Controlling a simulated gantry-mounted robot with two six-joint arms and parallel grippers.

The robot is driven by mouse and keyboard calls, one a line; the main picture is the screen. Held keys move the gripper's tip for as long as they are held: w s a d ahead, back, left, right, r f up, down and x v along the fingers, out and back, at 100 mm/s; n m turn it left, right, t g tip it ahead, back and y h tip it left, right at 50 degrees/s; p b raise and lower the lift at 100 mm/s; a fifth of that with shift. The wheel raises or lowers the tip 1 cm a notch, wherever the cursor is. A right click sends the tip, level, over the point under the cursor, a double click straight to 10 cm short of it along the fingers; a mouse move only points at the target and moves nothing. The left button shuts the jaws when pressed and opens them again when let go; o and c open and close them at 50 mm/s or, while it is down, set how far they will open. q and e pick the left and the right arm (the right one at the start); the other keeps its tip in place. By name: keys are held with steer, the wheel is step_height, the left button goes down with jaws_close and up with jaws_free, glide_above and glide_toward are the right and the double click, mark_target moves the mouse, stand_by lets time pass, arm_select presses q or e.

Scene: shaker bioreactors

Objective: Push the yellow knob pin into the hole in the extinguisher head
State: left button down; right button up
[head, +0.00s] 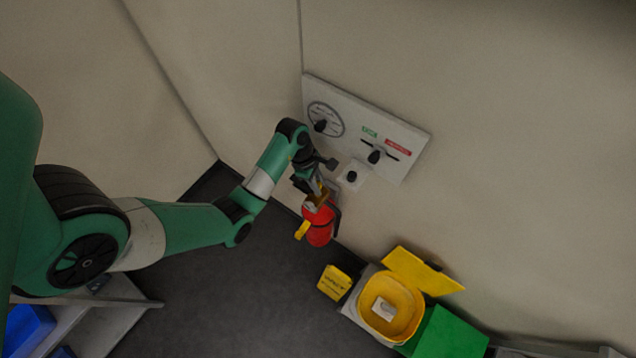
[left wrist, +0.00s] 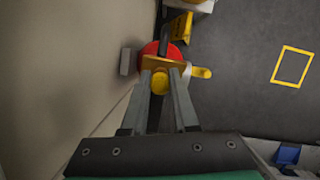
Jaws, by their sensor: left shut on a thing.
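The red fire extinguisher (head: 319,226) hangs upright by the wall below a grey panel. It also shows in the left wrist view (left wrist: 147,49), beyond my fingertips, with its brass-coloured head (left wrist: 152,62) on top. My left gripper (head: 314,190) is over the head. In the left wrist view its two fingers (left wrist: 162,82) are shut on the round yellow knob pin (left wrist: 161,85), right at the head. The pin's shaft and the hole are hidden, so I cannot tell how deep the pin sits. My right gripper is not in view.
The wall panel (head: 405,130) with black knobs and a small box (head: 351,175) are close right of my gripper. A yellow floor sign (head: 334,283), an open yellow bin (head: 408,312) and a green box (head: 445,335) stand lower right. The dark floor left of them is clear.

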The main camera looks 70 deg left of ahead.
arm_select(q)
steer(key=shift+f+b, duration=0.7)
steer(key=shift+f, duration=0.05)
stand_by(0.6)
steer(key=c, duration=0.6)
jaws_free()
steer(key=p+v, duration=0.6)
steer(key=v, duration=0.5)
steer(key=shift+r+p, duration=0.3)
steer(key=shift+p, duration=0.05)
steer(key=shift+s, duration=0.1)
steer(key=shift+a, duration=0.1)
